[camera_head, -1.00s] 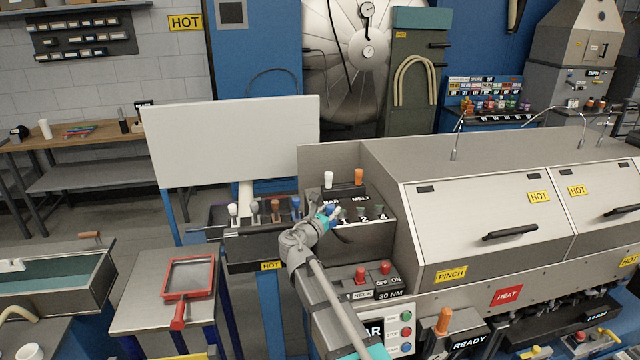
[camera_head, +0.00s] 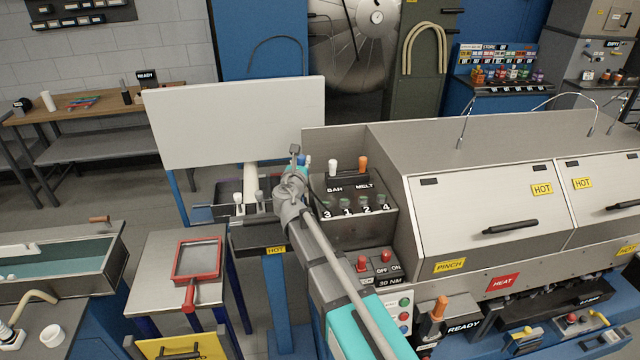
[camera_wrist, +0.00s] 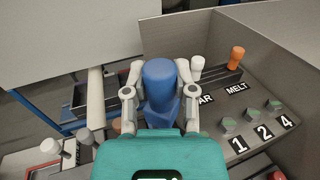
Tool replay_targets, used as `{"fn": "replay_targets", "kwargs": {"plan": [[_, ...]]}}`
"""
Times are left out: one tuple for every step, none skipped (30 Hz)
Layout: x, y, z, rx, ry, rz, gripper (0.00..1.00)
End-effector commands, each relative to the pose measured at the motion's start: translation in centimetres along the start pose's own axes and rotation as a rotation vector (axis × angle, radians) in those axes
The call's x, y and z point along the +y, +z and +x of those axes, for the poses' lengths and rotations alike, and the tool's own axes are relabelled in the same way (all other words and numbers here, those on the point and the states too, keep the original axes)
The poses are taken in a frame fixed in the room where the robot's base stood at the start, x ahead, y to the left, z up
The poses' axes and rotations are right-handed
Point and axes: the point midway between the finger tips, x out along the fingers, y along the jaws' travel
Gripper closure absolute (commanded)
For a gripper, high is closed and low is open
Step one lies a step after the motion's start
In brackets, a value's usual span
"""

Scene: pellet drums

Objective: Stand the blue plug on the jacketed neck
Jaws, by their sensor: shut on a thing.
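The blue plug (camera_wrist: 158,82) stands between the two fingers of my gripper (camera_wrist: 158,95) in the wrist view, and they are shut on it. A wider, angular blue part shows just below its round top. In the head view my gripper (camera_head: 297,163) is raised left of the grey console, and only a small bit of blue shows beside it. I cannot tell which one is jacketed.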

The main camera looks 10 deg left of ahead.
Motion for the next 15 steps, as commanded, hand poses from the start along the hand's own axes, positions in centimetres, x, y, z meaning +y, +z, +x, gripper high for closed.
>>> {"fn": "replay_targets", "kwargs": {"plan": [[-0.2,0.0,0.1,0.0,-0.003,0.0,1.0],[-0.3,0.0,0.1,0.0,-0.004,0.0,1.0],[-0.4,0.0,0.2,0.0,-0.006,0.0,1.0],[-0.4,0.0,0.2,0.0,-0.007,0.0,1.0],[-0.5,-0.1,0.3,0.0,-0.008,0.0,1.0],[-0.6,-0.1,0.5,0.0,-0.009,0.0,1.0],[-0.7,-0.2,0.6,0.0,-0.01,0.0,1.0],[-0.7,-0.3,0.8,0.0,-0.01,0.0,1.0],[-0.8,-0.5,1.1,0.0,-0.011,0.0,1.0],[-0.8,-0.6,1.4,0.0,-0.012,0.0,1.0],[-0.9,-0.8,1.7,0.0,-0.012,0.0,1.0],[-1.0,-1.0,2.2,0.0,-0.012,0.0,1.0],[-1.1,-1.2,2.6,0.0,-0.012,0.0,1.0],[-1.2,-1.5,3.1,0.0,-0.012,0.0,1.0],[-1.3,-1.8,3.7,0.0,-0.013,0.0,1.0]]}}
